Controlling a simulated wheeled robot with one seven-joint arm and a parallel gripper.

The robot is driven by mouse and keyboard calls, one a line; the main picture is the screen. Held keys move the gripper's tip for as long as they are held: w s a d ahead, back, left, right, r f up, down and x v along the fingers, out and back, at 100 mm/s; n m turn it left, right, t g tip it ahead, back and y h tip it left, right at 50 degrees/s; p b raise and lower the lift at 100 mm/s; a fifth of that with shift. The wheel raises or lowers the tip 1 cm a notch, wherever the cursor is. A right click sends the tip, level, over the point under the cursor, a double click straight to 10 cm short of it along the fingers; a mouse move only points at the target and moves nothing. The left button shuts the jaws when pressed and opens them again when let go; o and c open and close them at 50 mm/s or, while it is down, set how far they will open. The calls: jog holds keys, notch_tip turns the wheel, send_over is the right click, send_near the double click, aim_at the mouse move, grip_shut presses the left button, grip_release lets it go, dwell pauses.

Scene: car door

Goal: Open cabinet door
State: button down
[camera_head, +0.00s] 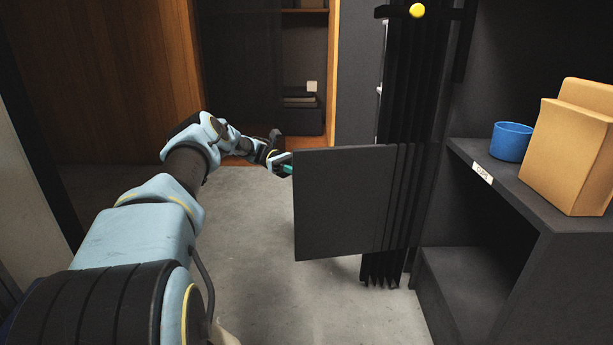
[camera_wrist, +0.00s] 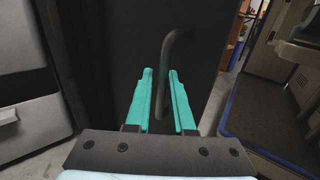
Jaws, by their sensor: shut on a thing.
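The dark grey cabinet door (camera_head: 345,205) stands swung out in the head view, its flat face towards me and its right side by a stack of thin dark panels. In the wrist view the dark door (camera_wrist: 110,45) fills the middle. A curved dark bar handle (camera_wrist: 168,48) stands on it. My gripper (camera_wrist: 160,75) has teal fingers, one on each side of the handle's lower part, shut on it. In the head view my gripper (camera_head: 286,168) is at the door's left edge, with the fingertips and handle mostly hidden behind the door.
On the right, a dark shelf (camera_head: 530,200) with a label holds a blue cup (camera_head: 511,141) and a cardboard box (camera_head: 570,150). Dark panels (camera_head: 405,150) stand beside the door. An orange wooden-framed cabinet is behind. The grey floor (camera_head: 250,260) left of and below the door is clear.

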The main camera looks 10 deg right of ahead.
jog(key=shift+w+d+r, duration=0.2)
jog(key=shift+d+r, duration=0.05)
jog(key=c, duration=0.9)
grip_release()
jog(key=shift+f, duration=0.15)
notch_tip(320, 180, up, 10)
jog(key=p, duration=0.4)
